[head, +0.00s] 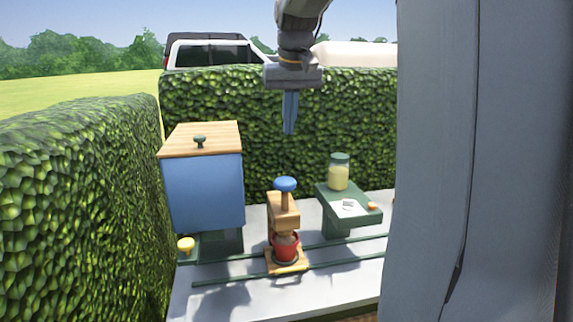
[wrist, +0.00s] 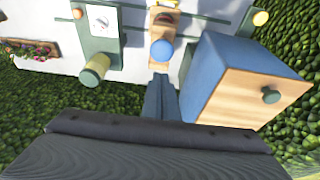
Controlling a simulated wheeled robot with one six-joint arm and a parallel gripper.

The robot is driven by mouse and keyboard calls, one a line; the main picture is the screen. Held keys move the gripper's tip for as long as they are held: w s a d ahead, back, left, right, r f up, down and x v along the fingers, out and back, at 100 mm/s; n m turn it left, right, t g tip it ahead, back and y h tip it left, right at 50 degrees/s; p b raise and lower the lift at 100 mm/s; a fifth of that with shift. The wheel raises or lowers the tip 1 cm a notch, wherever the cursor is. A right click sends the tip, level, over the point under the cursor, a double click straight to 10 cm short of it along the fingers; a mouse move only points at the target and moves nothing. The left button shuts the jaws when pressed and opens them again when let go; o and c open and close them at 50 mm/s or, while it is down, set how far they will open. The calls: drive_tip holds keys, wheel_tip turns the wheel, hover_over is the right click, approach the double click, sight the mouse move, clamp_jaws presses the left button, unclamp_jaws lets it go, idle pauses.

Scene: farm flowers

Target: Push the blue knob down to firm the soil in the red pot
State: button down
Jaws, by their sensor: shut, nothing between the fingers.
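The blue knob (head: 285,184) tops a short post on a wooden press stand. The red pot (head: 286,246) sits on the wooden base below the press, with soil inside. My gripper (head: 289,132) is shut and empty, pointing down in the air above the knob and apart from it. In the wrist view the blue knob (wrist: 162,50) shows just beyond the shut fingertips (wrist: 160,78). The pot is mostly hidden under the press in the wrist view.
A blue box with a wooden lid (head: 203,180) stands left of the press. A green stand (head: 350,204) with a jar (head: 339,172) is to the right. Green rails (head: 340,262) run across the pale table (head: 230,300). Hedges (head: 80,200) border the left and back.

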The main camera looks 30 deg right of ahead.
drive_tip(key=shift+f, duration=0.1)
drive_tip(key=p, duration=0.4)
hover_over(287, 181)
drive_tip(key=f, duration=1.2)
drive_tip(key=shift+w, duration=0.2)
drive_tip(key=shift+f+p, duration=0.35)
drive_tip(key=shift+f, duration=0.4)
wheel_tip(287, 181, down, 5)
drive_tip(key=shift+f+b, duration=0.2)
drive_tip(key=shift+b, duration=1)
drive_tip(key=shift+s, duration=0.1)
drive_tip(key=shift+r, duration=0.1)
